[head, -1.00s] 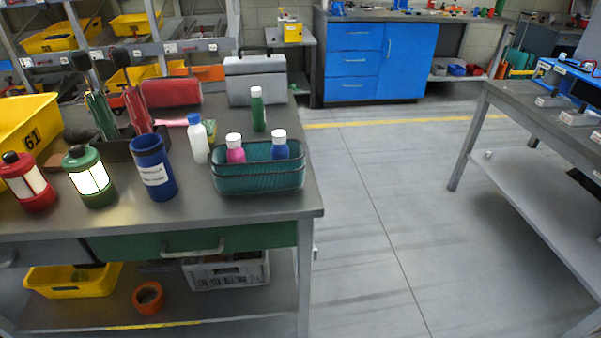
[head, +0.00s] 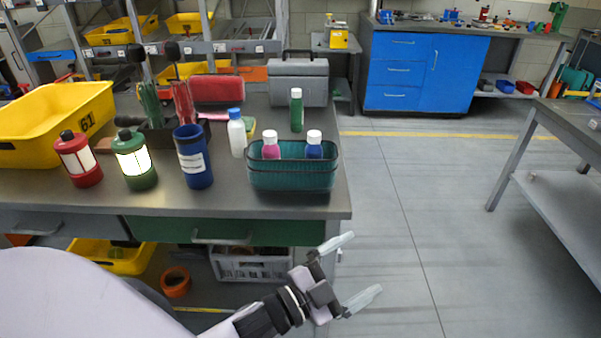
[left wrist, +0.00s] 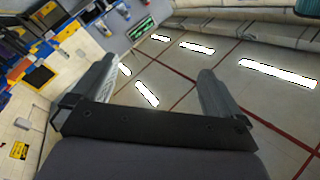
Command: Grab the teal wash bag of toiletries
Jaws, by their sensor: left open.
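The teal wash bag (head: 292,180) is an open, basket-like bag near the right front corner of the grey workbench. A pink bottle (head: 270,146) and a blue bottle (head: 314,146), both with white caps, stand in it. My left gripper (head: 360,270) is open and empty, in front of and below the bench top, to the lower right of the bag and apart from it. In the left wrist view its two fingers (left wrist: 150,88) are spread with nothing between them, and the bag is not in that view. My right gripper is not in view.
On the bench (head: 215,200), a white bottle (head: 237,134), a green bottle (head: 297,112) and a blue cup (head: 193,160) stand near the bag. Two lanterns and a yellow bin (head: 50,122) are further left. A grey toolbox (head: 298,85) is behind.

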